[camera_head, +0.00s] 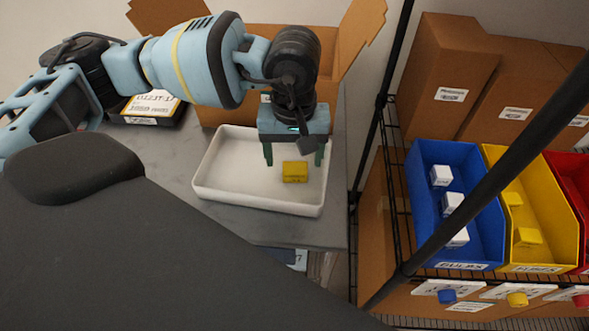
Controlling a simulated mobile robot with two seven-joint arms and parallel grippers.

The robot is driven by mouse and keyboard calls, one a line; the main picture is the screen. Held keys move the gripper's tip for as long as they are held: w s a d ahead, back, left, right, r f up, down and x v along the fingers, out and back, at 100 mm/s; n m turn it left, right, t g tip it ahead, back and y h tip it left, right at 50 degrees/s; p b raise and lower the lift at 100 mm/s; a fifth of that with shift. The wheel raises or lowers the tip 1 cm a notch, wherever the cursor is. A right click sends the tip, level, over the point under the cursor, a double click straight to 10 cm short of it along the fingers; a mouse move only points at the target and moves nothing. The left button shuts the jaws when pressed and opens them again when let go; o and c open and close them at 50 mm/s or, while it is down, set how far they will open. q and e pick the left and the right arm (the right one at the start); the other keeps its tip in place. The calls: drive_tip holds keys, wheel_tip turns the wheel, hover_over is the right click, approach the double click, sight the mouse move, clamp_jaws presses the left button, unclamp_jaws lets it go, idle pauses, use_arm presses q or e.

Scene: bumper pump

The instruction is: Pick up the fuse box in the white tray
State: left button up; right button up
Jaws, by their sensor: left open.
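A small yellow fuse box (295,172) lies on the floor of the white tray (228,194), right of the tray's middle. The tray stands on a grey table. My left gripper (294,160) is over the tray, pointing down, with its two fingers apart and nothing held between them. The fuse box shows just below and between the fingertips. I cannot tell the exact height of the fingertips above it. My right gripper is not in view.
An open cardboard box (338,70) stands behind the tray. A wire shelf at the right holds blue (456,240), yellow (550,235) and red bins, with cardboard boxes (447,80) behind. A black shelf post (395,90) rises right of the table. Bare table (165,160) lies left of the tray.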

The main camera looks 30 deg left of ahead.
sight(295, 168)
use_arm(q)
drive_tip(key=shift+w+f, duration=0.1)
drive_tip(key=shift+f, duration=1.4)
drive_tip(key=c, duration=1.1)
wheel_tip(295, 168, up, 10)
drive_tip(key=shift+r, duration=0.1)
